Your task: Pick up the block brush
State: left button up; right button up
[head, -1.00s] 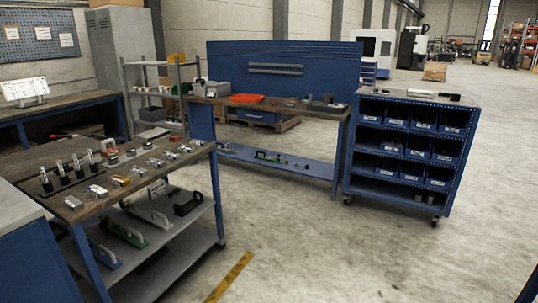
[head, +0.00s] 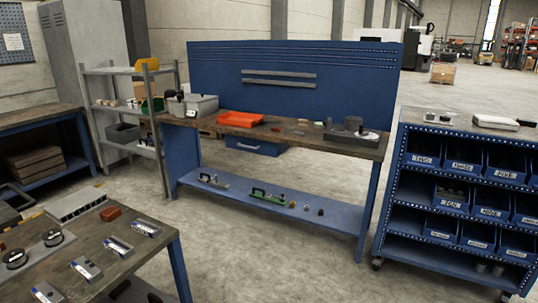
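I cannot pick out the block brush for sure at this distance. On the low blue shelf (head: 330,213) of the middle workbench lie a long green piece with a black handle (head: 267,195) and a similar handled piece (head: 212,181) to its left. A small reddish-brown block (head: 111,213) lies on the near left table (head: 140,262), beside a pale slotted box (head: 77,203). Small items (head: 298,128) too tiny to name lie on the middle workbench top. Neither of my grippers is in view.
The middle workbench (head: 225,133) carries an orange tray (head: 241,119), a grey box (head: 196,105) and a dark device (head: 350,130). A blue bin cart (head: 394,205) stands at right. A grey shelf rack (head: 85,105) stands at left. Concrete floor is open in front of the workbench.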

aim_at(303, 122)
jog(key=i+z, duration=0.1)
jog(key=i, duration=0.45)
jog(key=i+j+z, duration=0.1)
jog(key=i, duration=0.4)
jog(key=i+j+z, duration=0.1)
jog(key=i, duration=0.4)
jog(key=i+j+z, duration=0.1)
jog(key=i, duration=0.45)
jog(key=i+j+z, duration=0.1)
jog(key=i+j, duration=0.2)
jog(key=i, duration=0.2)
jog(key=i+z, duration=0.1)
jog(key=i, duration=0.7)
